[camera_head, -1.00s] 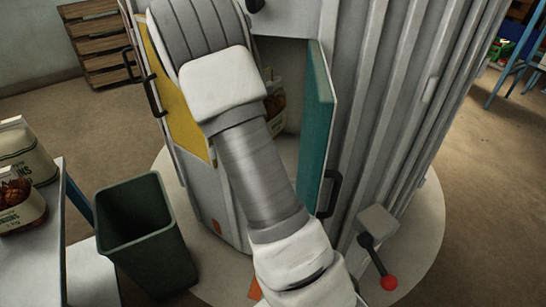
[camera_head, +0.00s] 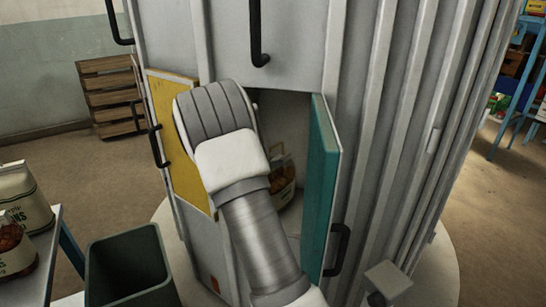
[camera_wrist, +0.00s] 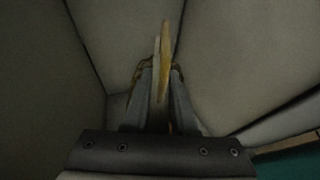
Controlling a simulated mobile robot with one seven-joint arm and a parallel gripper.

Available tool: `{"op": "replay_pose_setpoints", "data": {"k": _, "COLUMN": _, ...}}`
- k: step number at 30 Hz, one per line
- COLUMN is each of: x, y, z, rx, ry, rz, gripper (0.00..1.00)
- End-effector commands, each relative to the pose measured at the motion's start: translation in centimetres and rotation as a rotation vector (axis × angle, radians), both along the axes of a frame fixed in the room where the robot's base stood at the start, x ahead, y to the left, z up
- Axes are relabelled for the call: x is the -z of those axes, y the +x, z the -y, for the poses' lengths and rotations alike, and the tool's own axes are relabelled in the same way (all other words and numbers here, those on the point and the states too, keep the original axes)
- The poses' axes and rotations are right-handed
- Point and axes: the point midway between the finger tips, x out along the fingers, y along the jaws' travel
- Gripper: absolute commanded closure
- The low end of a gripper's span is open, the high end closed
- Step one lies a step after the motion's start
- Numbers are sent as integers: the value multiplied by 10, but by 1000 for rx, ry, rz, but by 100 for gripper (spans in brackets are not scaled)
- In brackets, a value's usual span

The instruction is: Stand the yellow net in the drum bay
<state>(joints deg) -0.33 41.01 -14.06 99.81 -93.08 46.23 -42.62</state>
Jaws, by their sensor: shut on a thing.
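In the wrist view my gripper (camera_wrist: 160,85) is shut on the thin top edge of the yellow net (camera_wrist: 165,55), seen nearly edge-on. Pale walls surround it. In the head view my arm reaches into the open drum bay (camera_head: 292,125), between a yellow door and a teal door. My fingers are hidden there behind my own wrist. A sack with a printed label and dark red contents (camera_head: 283,186) shows low in the bay, right of my wrist. I cannot tell whether it is the held net or whether the net's base touches the floor.
The yellow door (camera_head: 182,150) stands open on the left, the teal door (camera_head: 322,190) on the right, both close to my arm. A dark green bin (camera_head: 128,262) stands front left. A table at the left edge carries sacks (camera_head: 22,200). A wooden crate stack (camera_head: 107,95) stands behind.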

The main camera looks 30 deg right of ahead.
Motion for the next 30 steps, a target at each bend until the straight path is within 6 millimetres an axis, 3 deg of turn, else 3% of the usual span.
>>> {"op": "replay_pose_setpoints", "data": {"k": 14, "x": 9, "y": 1, "z": 1, "rx": 0, "ry": -5, "rz": 5, "gripper": 100}}
{"op": "replay_pose_setpoints", "data": {"k": 15, "x": 11, "y": 0, "z": 0, "rx": -1, "ry": -1, "rz": 1, "gripper": 68}}
{"op": "replay_pose_setpoints", "data": {"k": 19, "x": 11, "y": 0, "z": 0, "rx": 0, "ry": -1, "rz": 0, "gripper": 45}}
{"op": "replay_pose_setpoints", "data": {"k": 30, "x": 6, "y": 0, "z": 0, "rx": 0, "ry": -1, "rz": 0, "gripper": 45}}
